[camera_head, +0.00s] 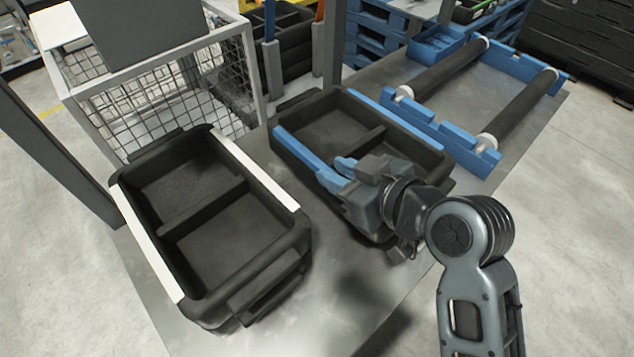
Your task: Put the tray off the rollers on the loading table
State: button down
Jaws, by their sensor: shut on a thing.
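A black two-compartment tray with blue strips along its long rims (289,146) is over the grey metal loading table (335,318), in the middle of the view. My gripper (338,172) is shut on this tray's near long rim, at the blue strip. The tray is beside the roller stand, off the rollers. The rollers (440,70) sit bare in a blue frame (440,130) at the right end of the table. My gripper and wrist hide part of the tray's near side. I cannot tell whether its underside touches the table.
A second black tray with white rim strips (146,245) stands on the table to the left, close to the blue-striped one. A wire-mesh cage (180,95) stands behind it. Posts rise behind the table. The table's front middle is clear.

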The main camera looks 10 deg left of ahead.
aim_at(321, 186)
jog(key=x, duration=0.4)
jog(key=shift+s+a+f, duration=0.15)
jog(key=shift+a+f, duration=0.05)
jog(key=shift+f, duration=2.1)
jog(key=c, duration=0.9)
grip_release()
jog(key=b+v, duration=0.1)
jog(key=v, duration=1.1)
